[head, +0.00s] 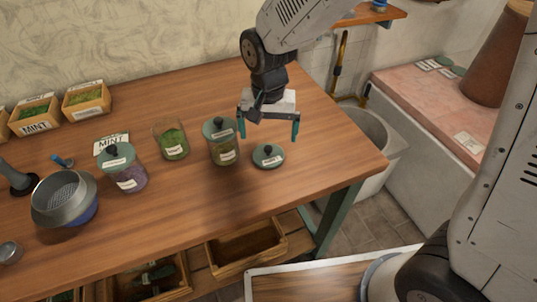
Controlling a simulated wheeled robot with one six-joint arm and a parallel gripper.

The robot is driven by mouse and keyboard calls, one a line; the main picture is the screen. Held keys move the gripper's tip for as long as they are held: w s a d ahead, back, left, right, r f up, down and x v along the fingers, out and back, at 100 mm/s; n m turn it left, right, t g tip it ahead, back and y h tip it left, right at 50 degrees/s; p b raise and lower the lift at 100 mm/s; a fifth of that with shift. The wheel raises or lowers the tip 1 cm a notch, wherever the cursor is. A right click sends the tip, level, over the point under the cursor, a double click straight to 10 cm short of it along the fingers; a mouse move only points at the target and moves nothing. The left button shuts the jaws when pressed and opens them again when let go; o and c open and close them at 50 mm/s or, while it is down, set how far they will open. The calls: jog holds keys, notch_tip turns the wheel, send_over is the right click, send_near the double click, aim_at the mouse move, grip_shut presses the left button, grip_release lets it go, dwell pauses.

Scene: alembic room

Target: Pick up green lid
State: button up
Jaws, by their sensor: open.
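A round green lid (268,156) with a dark knob and a small white label lies flat on the wooden table, right of the jars. My gripper (268,131) is open and empty, pointing down above and slightly behind the lid, with one fingertip to each side. A green-lidded jar (223,149) with green contents stands just left of the lid. Another green-lidded jar (126,175) with purple contents stands further left. An open glass jar (172,146) of green herbs stands between them, without a lid on it.
The wooden table (310,160) is clear right of the lid. A sieve over a bowl (65,197) stands at the left, and wooden boxes with mint labels (86,99) stand at the back left. A grey tub (375,145) is beyond the right edge.

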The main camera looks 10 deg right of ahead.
aim_at(268, 146)
notch_tip(268, 146, down, 7)
jog(key=shift+r, duration=0.15)
jog(key=c, duration=1.1)
